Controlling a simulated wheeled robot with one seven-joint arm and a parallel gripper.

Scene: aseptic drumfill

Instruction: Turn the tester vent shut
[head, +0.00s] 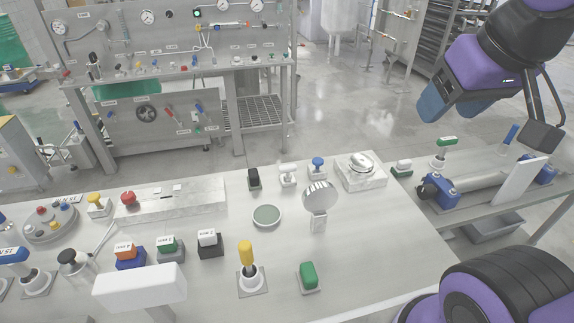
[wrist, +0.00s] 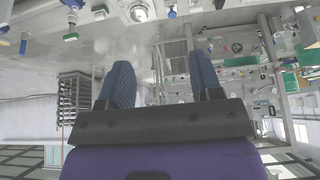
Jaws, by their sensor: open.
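My gripper (head: 435,103) is at the upper right of the head view, raised in the air with its blue fingers pointing down. In the wrist view my gripper (wrist: 162,84) has two blue fingers spread apart with nothing between them. I cannot tell which handle is the tester vent; the labels are too small to read. On the right bench, below my gripper and apart from it, are a green-handled valve (head: 446,142) and a tall blue handle (head: 510,134). Near them a metal cylinder (head: 478,189) lies in blue clamps (head: 437,187).
The main bench (head: 375,235) carries a yellow-handled valve (head: 246,254), a green knob (head: 308,275), a blue knob (head: 318,162), a round mirror-like disc (head: 320,196) and several coloured blocks. A gauge panel (head: 175,40) stands at the back left. Open floor (head: 335,95) lies behind the bench.

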